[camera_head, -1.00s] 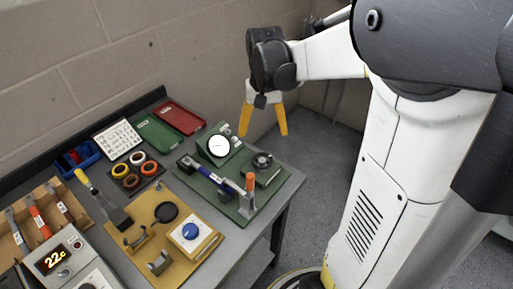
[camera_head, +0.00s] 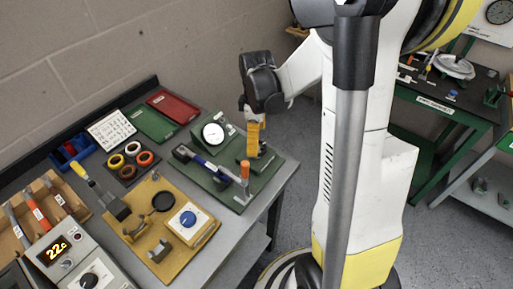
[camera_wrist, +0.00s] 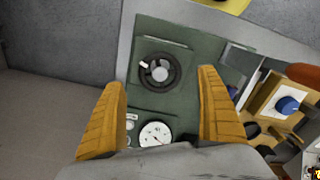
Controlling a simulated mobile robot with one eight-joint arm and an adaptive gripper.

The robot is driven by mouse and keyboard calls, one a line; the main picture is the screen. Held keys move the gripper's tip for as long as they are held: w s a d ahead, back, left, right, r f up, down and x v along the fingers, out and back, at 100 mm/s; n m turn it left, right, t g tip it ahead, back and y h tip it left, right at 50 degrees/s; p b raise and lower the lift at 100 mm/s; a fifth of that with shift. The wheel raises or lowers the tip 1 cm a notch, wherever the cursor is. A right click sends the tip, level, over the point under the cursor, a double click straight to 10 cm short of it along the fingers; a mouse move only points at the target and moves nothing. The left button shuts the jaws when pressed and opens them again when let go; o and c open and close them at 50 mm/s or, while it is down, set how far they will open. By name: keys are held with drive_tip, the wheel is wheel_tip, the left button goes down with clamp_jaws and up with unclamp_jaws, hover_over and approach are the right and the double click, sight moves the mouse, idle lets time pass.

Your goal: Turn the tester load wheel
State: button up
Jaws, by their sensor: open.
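The tester is a green board (camera_head: 222,183) at the table's right end. Its white round gauge (camera_head: 213,133) also shows in the wrist view (camera_wrist: 155,134). The load wheel (camera_wrist: 160,72) is a dark ring with spokes and a small pale knob at its left. In the head view my gripper hides most of the wheel. My gripper (camera_head: 255,148) points down above the wheel, open and empty. In the wrist view its yellow fingers (camera_wrist: 162,80) are spread on either side of the wheel's lower part, with no contact visible.
An orange-handled lever (camera_head: 245,171) stands beside the wheel. A yellow board (camera_head: 150,225) with a blue knob lies to the left, with a display box (camera_head: 62,250) in front. The wall is behind the table. Green-framed tables (camera_head: 440,110) stand at the right.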

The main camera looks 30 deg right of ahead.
drive_tip(key=shift+f+b, duration=0.35)
drive_tip(key=shift+f, duration=1.35)
drive_tip(key=c, duration=1.2)
drive_tip(key=shift+m, duration=0.4)
